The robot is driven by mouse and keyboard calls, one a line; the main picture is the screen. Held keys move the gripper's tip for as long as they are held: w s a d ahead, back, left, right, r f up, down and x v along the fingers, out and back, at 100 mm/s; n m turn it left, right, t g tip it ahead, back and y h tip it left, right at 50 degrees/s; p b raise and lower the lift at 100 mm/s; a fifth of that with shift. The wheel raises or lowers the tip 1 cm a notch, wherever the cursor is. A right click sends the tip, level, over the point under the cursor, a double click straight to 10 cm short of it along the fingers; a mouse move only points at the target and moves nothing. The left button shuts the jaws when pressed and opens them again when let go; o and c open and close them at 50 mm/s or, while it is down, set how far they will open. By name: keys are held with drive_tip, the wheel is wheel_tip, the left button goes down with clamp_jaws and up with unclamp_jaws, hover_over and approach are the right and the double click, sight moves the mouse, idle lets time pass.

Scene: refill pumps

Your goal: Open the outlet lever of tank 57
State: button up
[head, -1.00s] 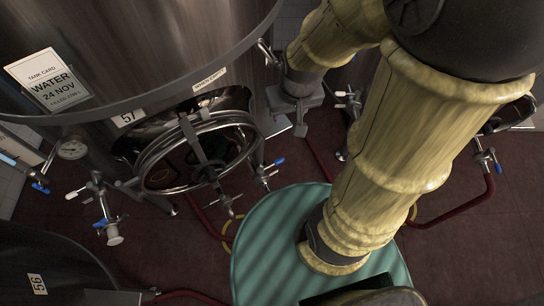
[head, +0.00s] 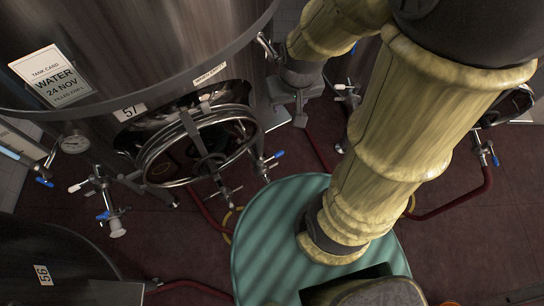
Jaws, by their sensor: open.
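Tank 57 (head: 190,50) is the large steel tank at upper left, with its number plate (head: 130,112) above a round manway door. A valve with a blue lever (head: 274,156) stands right of the door. Left of the door, a valve assembly (head: 104,192) carries a white lever (head: 76,188) and a blue lever (head: 103,215). I cannot tell for certain which is the outlet lever. My gripper (head: 301,116) is open and empty, above and right of the door, apart from these levers. Its fingers are small and partly dark in this view.
Tank 56 (head: 45,260) stands at lower left. Red hoses (head: 205,212) cross the dark red floor. Another valve with a hose (head: 482,150) is at right. A metal fitting (head: 266,46) sticks out beside my wrist.

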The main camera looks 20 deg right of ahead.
drive_tip(key=s+b+x, duration=0.2)
drive_tip(key=b+x, duration=0.6)
drive_tip(key=b, duration=0.1)
drive_tip(key=s+f+b+x, duration=0.1)
drive_tip(key=s+b+x, duration=0.1)
drive_tip(key=b+x, duration=0.6)
drive_tip(key=shift+w+f+b, duration=0.2)
drive_tip(key=shift+f+b, duration=0.2)
drive_tip(key=shift+f, duration=0.25)
drive_tip(key=shift+c, duration=0.7)
drive_tip(key=shift+w, duration=0.1)
